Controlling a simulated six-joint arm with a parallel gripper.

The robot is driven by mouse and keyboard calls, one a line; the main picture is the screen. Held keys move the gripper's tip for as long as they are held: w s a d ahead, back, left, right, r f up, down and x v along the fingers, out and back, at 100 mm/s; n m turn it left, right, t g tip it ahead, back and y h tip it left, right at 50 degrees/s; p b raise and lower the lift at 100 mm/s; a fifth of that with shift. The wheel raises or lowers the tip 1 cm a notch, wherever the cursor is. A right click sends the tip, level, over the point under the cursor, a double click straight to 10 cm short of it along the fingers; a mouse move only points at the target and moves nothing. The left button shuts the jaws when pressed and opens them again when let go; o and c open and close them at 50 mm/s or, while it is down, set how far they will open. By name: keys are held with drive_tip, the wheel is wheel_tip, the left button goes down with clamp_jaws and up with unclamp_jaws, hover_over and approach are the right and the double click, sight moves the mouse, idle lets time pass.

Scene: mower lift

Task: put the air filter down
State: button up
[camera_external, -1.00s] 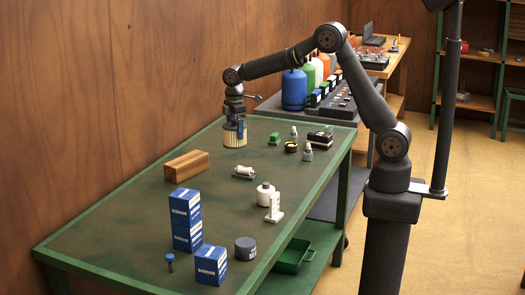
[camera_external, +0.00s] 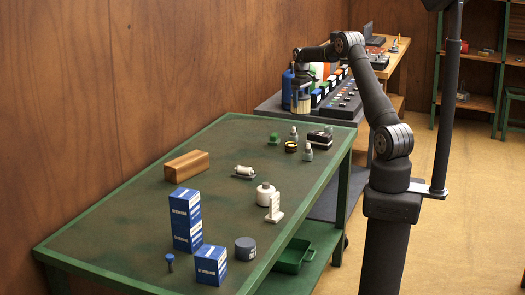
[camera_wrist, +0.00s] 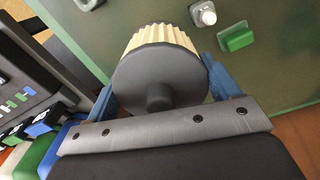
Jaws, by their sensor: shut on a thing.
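The air filter is a cream pleated cylinder with a dark grey end cap. It shows large in the wrist view (camera_wrist: 160,75) and small in the external view (camera_external: 301,102). My gripper (camera_wrist: 160,85) is shut on it, with a blue finger on each side. In the external view my gripper (camera_external: 300,82) holds the filter up near the far end of the green table (camera_external: 130,215), in front of the grey bench. I cannot tell exactly what lies beneath it.
The grey bench (camera_external: 268,108) behind the table carries coloured bottles and a row of small boxes. Small bottles, a green block (camera_external: 274,138) and a black box (camera_external: 320,138) stand at the table's far end. A wooden block (camera_external: 187,165) and blue boxes (camera_external: 186,220) are nearer.

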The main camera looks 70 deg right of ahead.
sight(309, 97)
drive_tip(key=shift+m, duration=0.5)
drive_tip(key=s+d, duration=0.2)
drive_tip(key=d, duration=0.1)
drive_tip(key=shift+s+d, duration=0.2)
drive_tip(key=shift+s, duration=0.15)
drive_tip(key=shift+d+f, duration=0.1)
drive_tip(key=shift+d, duration=0.1)
drive_tip(key=shift+w+a+f, duration=0.6)
drive_tip(key=shift+w+f, duration=1.15)
drive_tip(key=shift+f, duration=0.05)
drive_tip(key=shift+w+a+f, duration=0.65)
drive_tip(key=shift+w+f, duration=1.1)
drive_tip(key=shift+f, duration=0.05)
drive_tip(key=shift+w+a+f, duration=0.6)
drive_tip(key=shift+w+f, duration=1.15)
drive_tip(key=shift+f, duration=0.05)
drive_tip(key=shift+f, duration=0.2)
drive_tip(key=o, duration=1)
drive_tip(key=shift+c, duration=0.2)
drive_tip(key=shift+r, duration=0.1)
